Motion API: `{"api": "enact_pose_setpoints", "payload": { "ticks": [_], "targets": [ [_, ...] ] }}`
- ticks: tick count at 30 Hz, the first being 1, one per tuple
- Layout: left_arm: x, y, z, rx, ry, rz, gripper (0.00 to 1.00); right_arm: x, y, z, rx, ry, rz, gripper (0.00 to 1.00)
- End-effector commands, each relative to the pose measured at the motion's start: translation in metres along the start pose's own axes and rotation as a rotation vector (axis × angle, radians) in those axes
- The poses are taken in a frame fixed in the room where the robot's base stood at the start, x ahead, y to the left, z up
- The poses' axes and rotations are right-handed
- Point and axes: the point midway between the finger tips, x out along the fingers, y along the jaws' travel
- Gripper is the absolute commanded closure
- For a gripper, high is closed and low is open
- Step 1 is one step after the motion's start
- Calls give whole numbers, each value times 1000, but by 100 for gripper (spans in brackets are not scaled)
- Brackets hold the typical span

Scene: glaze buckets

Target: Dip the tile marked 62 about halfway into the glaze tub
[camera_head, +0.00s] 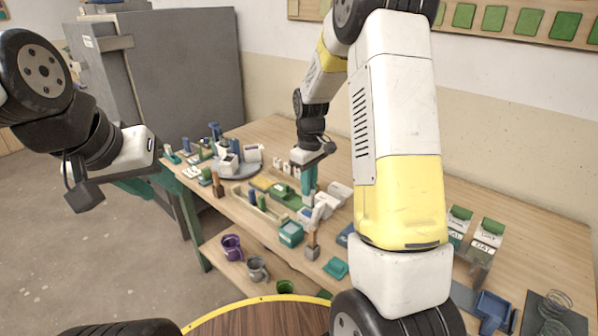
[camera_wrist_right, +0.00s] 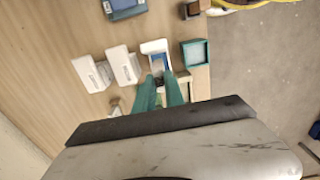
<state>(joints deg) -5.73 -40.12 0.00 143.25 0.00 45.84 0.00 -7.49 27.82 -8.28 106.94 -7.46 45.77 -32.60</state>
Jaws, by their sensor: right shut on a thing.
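My right gripper (camera_head: 309,192) reaches down over the middle of the bench with its teal fingers. In the right wrist view the fingers (camera_wrist_right: 163,90) are close together on a small grey-blue piece, mostly hidden between them. No number 62 can be read on it. Just beyond the fingertips is a white open-topped holder (camera_wrist_right: 155,46) with blue inside. I cannot tell whether the held piece touches it. A teal square tub (camera_wrist_right: 194,53) stands beside it; in the head view this tub (camera_head: 291,233) is near the front edge. My left gripper (camera_head: 82,188) hangs at the left, away from the bench; its opening is unclear.
Two white labelled blocks (camera_wrist_right: 108,68) stand beside the holder. A wooden-handled brush (camera_head: 313,243) and a teal dish (camera_head: 335,268) are near the front edge. A grey round tray (camera_head: 236,167) holds items at the far left. Mugs (camera_head: 232,247) sit on the lower shelf.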

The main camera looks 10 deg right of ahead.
Motion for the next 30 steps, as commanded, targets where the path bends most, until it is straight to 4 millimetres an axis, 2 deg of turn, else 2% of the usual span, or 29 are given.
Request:
{"api": "enact_pose_setpoints", "payload": {
  "ticks": [6,22,30],
  "targets": [
    [0,0,0,0,0,0,64,12,0,0,0,-1,-1,100],
    [0,0,0,0,0,0,64,13,0,0,1,0,0,100],
    [0,0,0,0,0,0,64,24,0,0,1,0,-1,100]
  ]
}}
